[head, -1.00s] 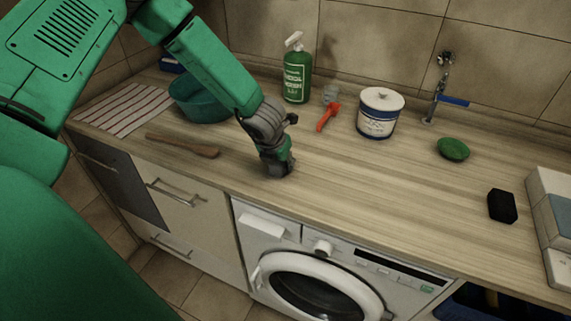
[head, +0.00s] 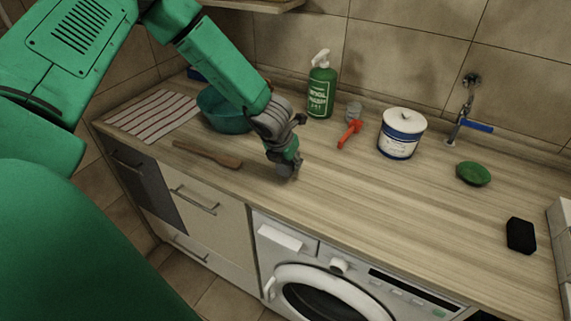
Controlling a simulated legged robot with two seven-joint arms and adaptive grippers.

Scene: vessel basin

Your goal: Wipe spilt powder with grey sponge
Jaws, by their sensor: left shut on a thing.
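My left gripper (head: 287,170) is low over the wooden counter (head: 370,210), near its front edge and right of a wooden tool. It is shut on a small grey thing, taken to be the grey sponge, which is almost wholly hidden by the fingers. I cannot tell whether the sponge touches the counter. I cannot make out any spilt powder on the wood. My right gripper is not in view.
The wooden tool (head: 207,154) lies left. The counter's middle is clear.

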